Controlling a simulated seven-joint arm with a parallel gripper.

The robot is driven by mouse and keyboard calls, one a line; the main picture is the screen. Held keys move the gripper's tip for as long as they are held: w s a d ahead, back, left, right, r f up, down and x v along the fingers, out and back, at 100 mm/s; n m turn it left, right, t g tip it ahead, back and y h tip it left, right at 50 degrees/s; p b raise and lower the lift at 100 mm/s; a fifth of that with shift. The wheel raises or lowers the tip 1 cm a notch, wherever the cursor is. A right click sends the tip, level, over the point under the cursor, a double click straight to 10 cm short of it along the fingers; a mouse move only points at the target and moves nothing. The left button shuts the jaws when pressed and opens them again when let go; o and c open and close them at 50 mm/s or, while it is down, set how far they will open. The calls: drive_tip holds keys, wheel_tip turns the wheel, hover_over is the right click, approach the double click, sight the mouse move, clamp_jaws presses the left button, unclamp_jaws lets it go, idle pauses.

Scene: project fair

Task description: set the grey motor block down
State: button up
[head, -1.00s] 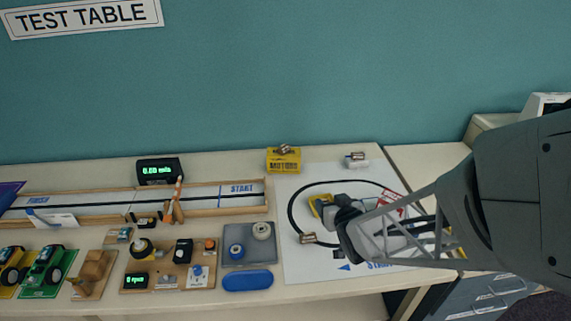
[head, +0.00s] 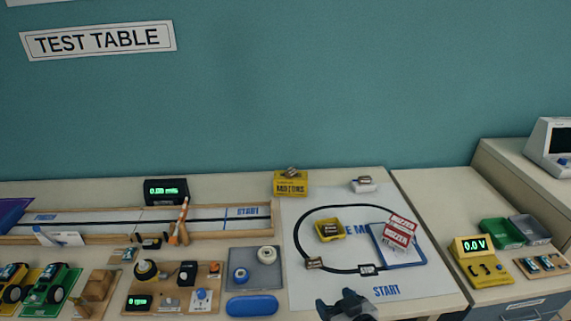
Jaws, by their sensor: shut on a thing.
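My gripper (head: 346,304) is at the bottom edge of the head view, in front of the white track mat (head: 300,290). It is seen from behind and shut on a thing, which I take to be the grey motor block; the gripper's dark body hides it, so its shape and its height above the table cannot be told.
On the mat are a yellow tray (head: 329,230), a small metal motor (head: 314,263) and a blue clipboard (head: 408,262) with red-and-white cards. A yellow motors box (head: 291,184) and a white-based motor (head: 363,184) stand behind. A grey tray (head: 254,282) is left.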

drive_tip(key=s+f, duration=0.3)
drive_tip(key=f, duration=0.5)
drive_tip(key=shift+s+a+n+y, duration=0.25)
drive_tip(key=shift+a+n+y, duration=0.05)
drive_tip(key=shift+a, duration=0.15)
idle(1.2)
drive_tip(key=shift+w, duration=0.2)
idle(0.4)
hover_over(311, 295)
drive_tip(key=s, duration=0.2)
drive_tip(key=shift+w+f, duration=0.1)
drive_tip(key=shift+f, duration=0.65)
drive_tip(key=shift+w, duration=0.65)
drive_tip(key=shift+w+a+f, duration=0.1)
drive_tip(key=shift+w+f, duration=0.15)
drive_tip(key=shift+f, duration=1.35)
